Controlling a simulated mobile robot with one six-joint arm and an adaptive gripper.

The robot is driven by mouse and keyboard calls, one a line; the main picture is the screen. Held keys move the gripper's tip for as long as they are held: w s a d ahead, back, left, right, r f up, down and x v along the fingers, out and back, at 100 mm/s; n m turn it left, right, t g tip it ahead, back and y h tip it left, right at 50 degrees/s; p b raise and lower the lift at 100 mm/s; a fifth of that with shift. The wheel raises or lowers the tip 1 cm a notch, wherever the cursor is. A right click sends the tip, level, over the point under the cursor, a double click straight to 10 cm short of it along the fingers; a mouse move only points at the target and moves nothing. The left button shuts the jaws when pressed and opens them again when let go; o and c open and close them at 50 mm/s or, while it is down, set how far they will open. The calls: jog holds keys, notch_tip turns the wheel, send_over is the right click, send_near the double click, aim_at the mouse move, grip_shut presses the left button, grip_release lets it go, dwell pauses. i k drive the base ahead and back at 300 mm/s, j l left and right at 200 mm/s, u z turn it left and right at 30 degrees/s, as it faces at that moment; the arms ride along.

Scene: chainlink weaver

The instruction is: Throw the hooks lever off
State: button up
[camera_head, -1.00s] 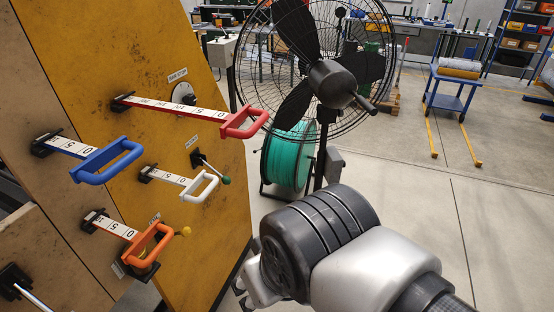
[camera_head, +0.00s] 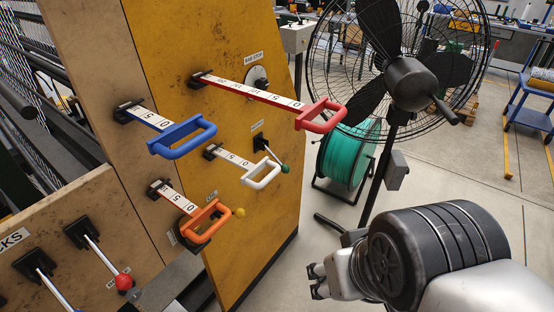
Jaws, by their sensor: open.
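A label at the left edge (camera_head: 12,238) is cut off and shows only its last letters, which look like "KS"; I cannot tell that it says hooks. Near it on the brown panel are a lever with a red ball knob (camera_head: 124,282) and a second lever (camera_head: 42,268) whose tip is cut off at the bottom. Two levers on the yellow panel have a green knob (camera_head: 285,169) and a yellow knob (camera_head: 240,212). My gripper (camera_head: 315,282) is open and empty at the lower middle, right of the panels and apart from every lever.
Blue (camera_head: 185,140), red (camera_head: 322,116), white (camera_head: 262,174) and orange (camera_head: 205,222) handles on marked bars stick out from the panels. A black fan (camera_head: 410,85) and a green reel (camera_head: 343,158) stand behind my arm. Grey floor is bare between panel and arm.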

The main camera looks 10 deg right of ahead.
aim_at(285, 169)
jog(key=l+u, duration=0.3)
jog(key=k+l+u, duration=0.25)
jog(key=l, duration=0.15)
jog(key=l+u, duration=0.3)
jog(key=i+j, duration=0.15)
jog(key=i, duration=0.35)
